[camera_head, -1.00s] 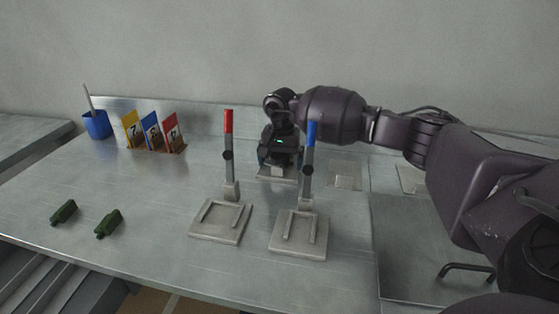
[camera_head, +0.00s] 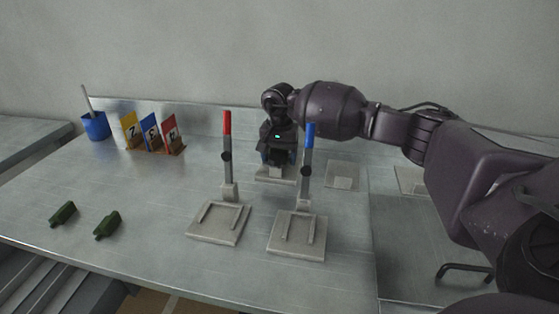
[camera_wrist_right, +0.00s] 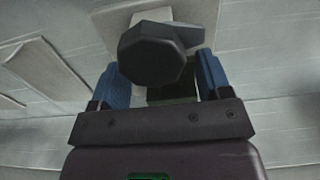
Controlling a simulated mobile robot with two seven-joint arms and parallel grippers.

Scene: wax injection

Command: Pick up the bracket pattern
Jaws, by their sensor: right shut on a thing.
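My right gripper (camera_head: 277,158) is over a pale plate (camera_head: 262,176) at the back of the table. In the right wrist view its two blue fingers (camera_wrist_right: 161,82) are shut on the bracket pattern (camera_wrist_right: 174,92). Only a dark green part of the pattern shows between the fingers. A dark faceted knob (camera_wrist_right: 152,56) covers much of the view in front of it. The head view hides the pattern behind the gripper. My left gripper is not in view.
Two pale fixtures (camera_head: 219,236) (camera_head: 297,250) stand in front, with upright red-tipped (camera_head: 227,122) and blue-tipped (camera_head: 309,130) levers. Two dark green pieces (camera_head: 63,213) (camera_head: 107,225) lie at left. Numbered cards (camera_head: 150,134) and a blue cup (camera_head: 97,126) stand behind. The left-centre table is clear.

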